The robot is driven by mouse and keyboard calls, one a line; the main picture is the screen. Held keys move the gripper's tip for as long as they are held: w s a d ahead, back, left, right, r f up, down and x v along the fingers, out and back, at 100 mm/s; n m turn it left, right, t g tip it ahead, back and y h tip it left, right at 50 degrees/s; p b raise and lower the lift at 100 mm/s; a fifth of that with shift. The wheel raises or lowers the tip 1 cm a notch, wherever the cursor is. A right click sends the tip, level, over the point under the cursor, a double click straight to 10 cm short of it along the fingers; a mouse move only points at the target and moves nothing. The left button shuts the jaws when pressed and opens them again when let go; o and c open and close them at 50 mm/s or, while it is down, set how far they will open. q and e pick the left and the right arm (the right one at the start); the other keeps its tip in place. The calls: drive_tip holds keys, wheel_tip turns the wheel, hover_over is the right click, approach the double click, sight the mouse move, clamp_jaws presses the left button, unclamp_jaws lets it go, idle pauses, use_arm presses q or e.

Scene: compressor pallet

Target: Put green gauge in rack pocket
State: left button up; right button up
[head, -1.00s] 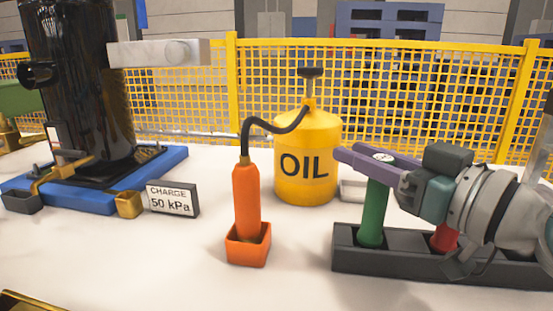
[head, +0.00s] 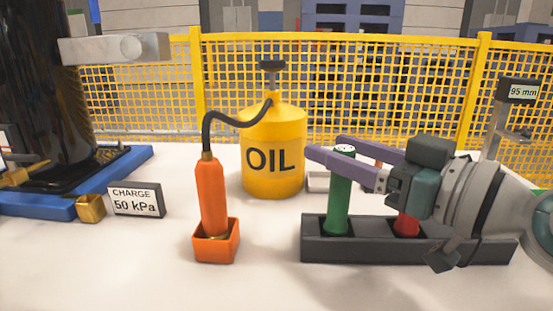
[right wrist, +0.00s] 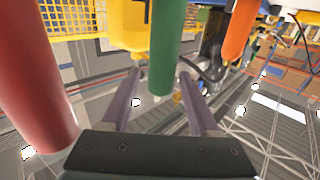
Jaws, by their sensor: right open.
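The green gauge (head: 339,195) stands upright with its lower end in the left pocket of the dark rack (head: 375,250). A pale dial shows on its top. My right gripper (head: 327,148) is open, its two purple fingers apart on either side of the gauge's upper part. In the right wrist view the green gauge (right wrist: 164,55) stands between the parted fingers (right wrist: 157,90), with a gap visible on each side. A red gauge (head: 406,225) stands in the rack to the right, partly hidden by my gripper. My left gripper is not in view.
An orange gauge (head: 211,195) with a black hose stands in an orange holder (head: 216,248) left of the rack. A yellow oil can (head: 273,155) stands behind. A 50 kPa sign (head: 136,200) and black cylinder (head: 45,90) are at left. The front table is clear.

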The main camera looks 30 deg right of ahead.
drive_tip(key=b+v, duration=0.1)
drive_tip(key=v, duration=0.8)
drive_tip(key=shift+s, duration=0.25)
drive_tip(key=shift+d, duration=0.1)
idle(0.7)
